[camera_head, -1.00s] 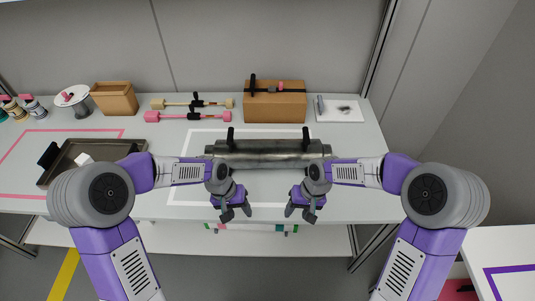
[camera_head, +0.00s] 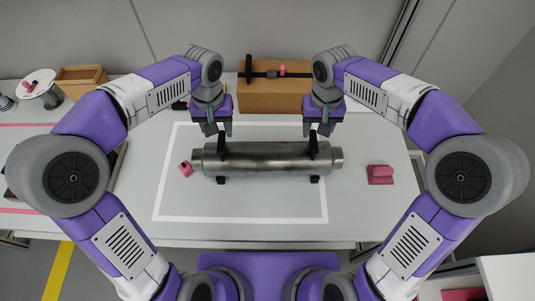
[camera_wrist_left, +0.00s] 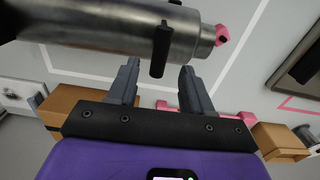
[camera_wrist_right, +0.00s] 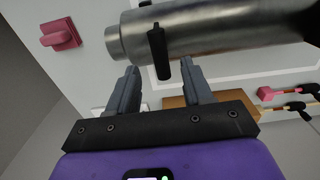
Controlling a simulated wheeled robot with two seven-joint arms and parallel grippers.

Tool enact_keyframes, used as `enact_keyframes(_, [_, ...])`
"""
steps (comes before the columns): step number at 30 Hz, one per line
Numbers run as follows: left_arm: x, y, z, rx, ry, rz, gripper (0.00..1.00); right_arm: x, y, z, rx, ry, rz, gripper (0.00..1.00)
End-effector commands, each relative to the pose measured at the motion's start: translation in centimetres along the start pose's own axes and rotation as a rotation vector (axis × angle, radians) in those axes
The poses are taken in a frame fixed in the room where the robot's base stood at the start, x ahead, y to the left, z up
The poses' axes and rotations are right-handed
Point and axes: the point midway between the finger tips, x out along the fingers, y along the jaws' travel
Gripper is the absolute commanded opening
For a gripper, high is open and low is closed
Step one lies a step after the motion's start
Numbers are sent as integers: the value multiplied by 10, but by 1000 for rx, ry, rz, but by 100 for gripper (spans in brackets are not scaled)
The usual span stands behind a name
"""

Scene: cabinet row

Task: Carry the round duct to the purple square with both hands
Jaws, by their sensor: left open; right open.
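The round duct (camera_head: 268,159) is a grey metal cylinder lying sideways on the table, inside a white outlined rectangle. It has two upright black handles, a left one (camera_head: 222,150) and a right one (camera_head: 313,146). My left gripper (camera_head: 216,132) is open just behind the left handle; in the left wrist view that handle (camera_wrist_left: 161,48) stands ahead, between the fingertips' lines. My right gripper (camera_head: 319,131) is open just behind the right handle, which also shows ahead of the fingers in the right wrist view (camera_wrist_right: 158,50). Both look empty. I cannot make out the purple square now.
A cardboard box (camera_head: 275,96) with a black strap stands behind the duct. A pink block (camera_head: 381,174) lies to its right and a small pink object (camera_head: 186,169) by its left end. The table front is clear. A white surface (camera_head: 515,278) shows at lower right.

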Motion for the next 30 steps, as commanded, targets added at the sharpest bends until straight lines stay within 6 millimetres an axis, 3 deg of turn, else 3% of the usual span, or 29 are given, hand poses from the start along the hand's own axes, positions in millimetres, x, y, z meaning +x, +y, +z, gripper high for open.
enact_keyframes(5, [10, 0, 0, 0, -3, 0, 50, 10, 0, 0, 0, -2, 0, 50])
enact_keyframes(18, [69, 0, 0, 0, -3, 0, 50, 69, 0, 0, 1, -3, 0, 50])
enact_keyframes(30, [77, 0, 0, 0, -1, 1, 50, 76, 0, 0, 0, -1, -1, 50])
